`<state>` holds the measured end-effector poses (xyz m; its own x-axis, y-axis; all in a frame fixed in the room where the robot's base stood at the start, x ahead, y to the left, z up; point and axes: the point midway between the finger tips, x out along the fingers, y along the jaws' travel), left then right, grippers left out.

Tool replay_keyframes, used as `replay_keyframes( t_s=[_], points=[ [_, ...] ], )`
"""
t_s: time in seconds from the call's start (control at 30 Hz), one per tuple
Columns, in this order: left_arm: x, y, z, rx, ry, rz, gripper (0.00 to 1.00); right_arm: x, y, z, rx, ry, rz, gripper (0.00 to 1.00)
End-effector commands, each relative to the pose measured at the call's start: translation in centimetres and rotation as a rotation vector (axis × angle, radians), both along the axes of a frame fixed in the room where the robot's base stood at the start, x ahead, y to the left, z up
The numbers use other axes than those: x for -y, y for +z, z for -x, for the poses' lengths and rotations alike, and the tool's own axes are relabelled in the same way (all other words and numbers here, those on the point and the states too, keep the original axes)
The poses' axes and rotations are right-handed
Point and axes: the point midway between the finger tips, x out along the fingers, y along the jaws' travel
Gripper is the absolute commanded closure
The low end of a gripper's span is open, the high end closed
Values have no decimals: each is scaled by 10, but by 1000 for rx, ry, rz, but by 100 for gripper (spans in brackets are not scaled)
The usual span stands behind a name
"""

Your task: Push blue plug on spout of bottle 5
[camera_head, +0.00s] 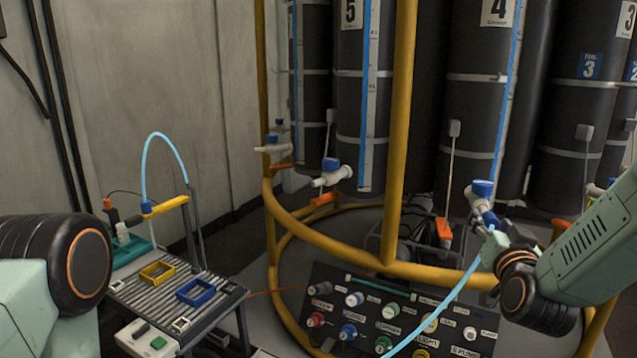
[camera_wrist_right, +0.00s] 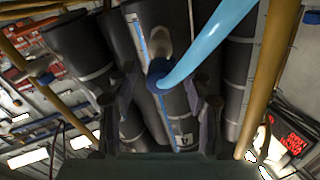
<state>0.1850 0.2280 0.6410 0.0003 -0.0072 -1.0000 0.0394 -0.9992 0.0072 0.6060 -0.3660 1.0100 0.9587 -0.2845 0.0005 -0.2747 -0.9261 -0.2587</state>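Bottle 5 (camera_head: 349,95) is a tall dark cylinder with a "5" label. Its white spout (camera_head: 332,179) has a blue top part and points left. A blue plug (camera_head: 347,332) sits among coloured knobs on a black panel. My right gripper (camera_head: 492,236) is by the spout of bottle 4 (camera_head: 480,194), away from bottle 5. In the right wrist view my right gripper (camera_wrist_right: 160,105) has its fingers apart. A light blue hose (camera_wrist_right: 205,45) with a darker blue end (camera_wrist_right: 158,78) shows between and beyond them. My left gripper is out of view.
Bottle 4 (camera_head: 478,100) and others stand behind a yellow frame (camera_head: 400,130) with a low ring rail. The black panel (camera_head: 400,289) stands in front. A ribbed bench (camera_head: 190,309) with yellow and blue trays is at left.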

Motion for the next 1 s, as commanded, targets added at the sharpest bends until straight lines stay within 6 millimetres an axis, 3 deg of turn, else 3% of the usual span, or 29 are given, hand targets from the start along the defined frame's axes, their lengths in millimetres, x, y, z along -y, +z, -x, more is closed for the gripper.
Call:
replay_keyframes(
  t_s=[0.6, 1.0],
  points=[
    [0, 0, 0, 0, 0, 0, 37, 0, 0, 0, 0, 0, 0, 100],
    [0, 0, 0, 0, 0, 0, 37, 0, 0, 1, 0, 0, 0, 100]
  ],
)
